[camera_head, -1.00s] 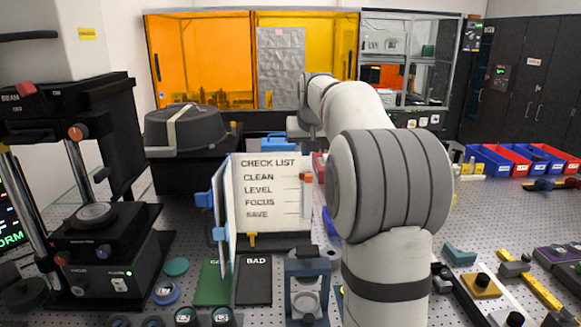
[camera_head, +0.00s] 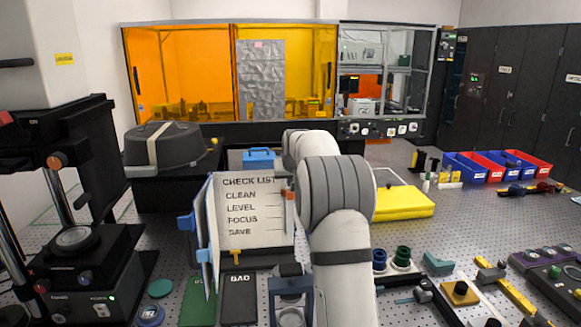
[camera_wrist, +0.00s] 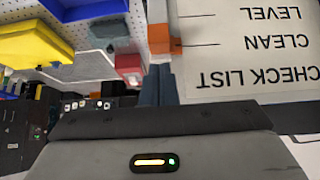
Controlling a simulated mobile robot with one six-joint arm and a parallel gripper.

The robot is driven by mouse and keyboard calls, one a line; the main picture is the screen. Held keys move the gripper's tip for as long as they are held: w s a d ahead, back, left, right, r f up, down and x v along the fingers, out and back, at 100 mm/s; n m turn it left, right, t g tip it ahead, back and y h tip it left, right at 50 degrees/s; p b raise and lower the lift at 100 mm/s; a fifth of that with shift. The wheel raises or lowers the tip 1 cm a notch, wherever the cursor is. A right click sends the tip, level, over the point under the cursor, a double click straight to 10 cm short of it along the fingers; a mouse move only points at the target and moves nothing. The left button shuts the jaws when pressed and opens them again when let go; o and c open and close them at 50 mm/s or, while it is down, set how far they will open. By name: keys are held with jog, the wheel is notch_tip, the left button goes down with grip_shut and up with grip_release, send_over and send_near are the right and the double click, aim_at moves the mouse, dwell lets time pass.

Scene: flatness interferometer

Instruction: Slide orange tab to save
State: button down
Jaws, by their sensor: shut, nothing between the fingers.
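The white check list board (camera_head: 258,228) stands upright on the bench, with lines reading CLEAN, LEVEL, FOCUS and SAVE. The orange tab (camera_head: 290,195) sits at its right edge, level with CLEAN. In the wrist view the board (camera_wrist: 245,62) appears upside down, and the orange tab (camera_wrist: 166,46) is beside the CLEAN line on a pale vertical strip. My gripper (camera_wrist: 158,72) is shut and empty, its dark fingertips close to the tab's CHECK LIST side. I cannot tell whether they touch it. In the head view my arm hides the gripper.
A yellow block (camera_head: 405,203) lies right of my arm. Blue and red bins (camera_head: 468,166) stand at the back right. A black BAD pad (camera_head: 240,298) lies before the board. A dark stand (camera_head: 75,265) is at the left. A blue box (camera_head: 258,158) stands behind the board.

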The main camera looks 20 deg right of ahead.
aim_at(290, 219)
jog(key=shift+s+f, duration=0.15)
jog(key=shift+f, duration=0.7)
jog(key=f+b, duration=0.3)
jog(key=f, duration=0.1)
jog(key=s+f+b, duration=0.1)
jog(key=f+b, duration=0.6)
jog(key=f, duration=0.2)
jog(key=shift+s+a, duration=0.3)
jog(key=shift+s, duration=0.05)
jog(key=shift+s+f+b, duration=0.2)
jog(key=shift+f+b, duration=0.4)
jog(key=shift+b, duration=0.05)
jog(key=shift+f, duration=0.15)
jog(key=r+p, duration=0.2)
jog(key=r, duration=0.1)
jog(key=r+p, duration=0.1)
jog(key=r, duration=0.1)
jog(key=shift+w, duration=0.4)
jog(key=b+v, duration=0.2)
jog(key=v, duration=0.8)
